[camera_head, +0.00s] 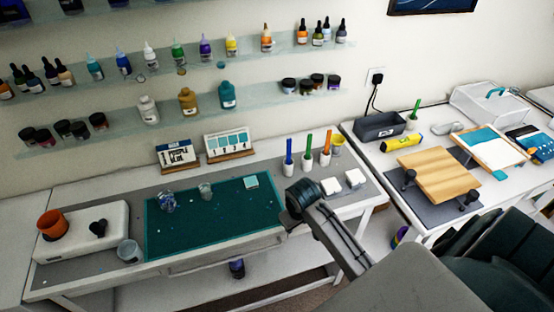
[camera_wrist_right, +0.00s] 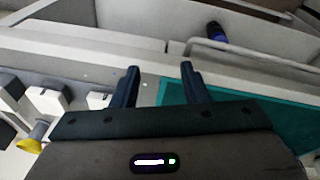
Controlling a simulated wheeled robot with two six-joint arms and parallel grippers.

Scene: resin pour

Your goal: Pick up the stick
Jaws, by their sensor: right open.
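I cannot tell which one is the task's stick. My right gripper (camera_wrist_right: 160,70) is open and empty in the right wrist view, above the table's front edge. In the head view my right arm reaches in from the lower right, and its fingers are not clearly seen. No stick shows clearly in the wrist view. My left gripper is not in view.
A teal mat (camera_head: 215,225) with small cups covers the middle of the left table. Bottle shelves (camera_head: 230,55) line the wall. A wooden board (camera_head: 440,172) lies on the right table. A gap separates the tables.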

